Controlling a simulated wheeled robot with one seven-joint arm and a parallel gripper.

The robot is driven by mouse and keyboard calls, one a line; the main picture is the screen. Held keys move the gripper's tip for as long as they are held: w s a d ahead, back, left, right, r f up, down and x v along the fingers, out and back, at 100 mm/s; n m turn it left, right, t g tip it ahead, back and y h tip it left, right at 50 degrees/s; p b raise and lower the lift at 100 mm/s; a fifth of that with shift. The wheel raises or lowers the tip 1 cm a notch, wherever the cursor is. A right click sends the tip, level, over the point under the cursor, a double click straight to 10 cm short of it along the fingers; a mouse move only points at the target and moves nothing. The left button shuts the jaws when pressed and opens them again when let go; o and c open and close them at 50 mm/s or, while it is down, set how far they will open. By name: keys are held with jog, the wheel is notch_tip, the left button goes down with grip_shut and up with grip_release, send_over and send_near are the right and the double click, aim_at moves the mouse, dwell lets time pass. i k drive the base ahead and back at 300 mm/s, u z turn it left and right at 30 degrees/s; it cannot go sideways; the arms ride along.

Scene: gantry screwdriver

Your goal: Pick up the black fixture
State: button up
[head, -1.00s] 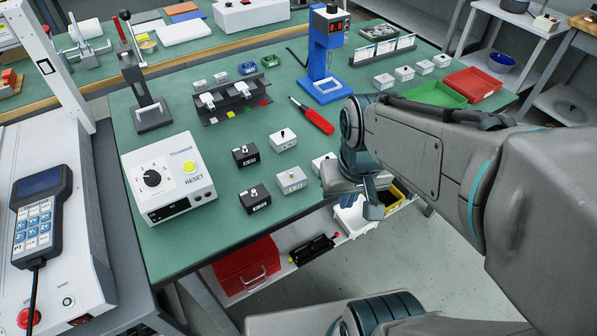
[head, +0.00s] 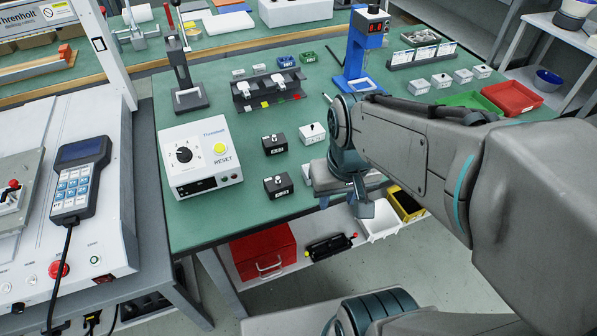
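A black fixture (head: 268,94) with two white clamps and yellow and red marks sits on the green bench, behind the small boxes. The pictures do not tell which one the task names. My gripper (head: 362,206) hangs over the front edge of the bench, to the right of and above the shelf fixture, apart from both. It points down, and its fingers overlap too much to show whether it is open. I see nothing held in it.
Small black and white boxes (head: 275,145) stand on the bench (head: 240,220) left of my arm. A white reset box (head: 200,157) and a blue post (head: 367,45) stand there too. The red drawer box (head: 262,252), white bin (head: 380,222) and yellow bin (head: 405,204) flank the shelf fixture.

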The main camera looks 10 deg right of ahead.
aim_at(328, 248)
jog(key=u, duration=2.6)
jog(key=k, duration=1.4)
jog(key=z, duration=2.7)
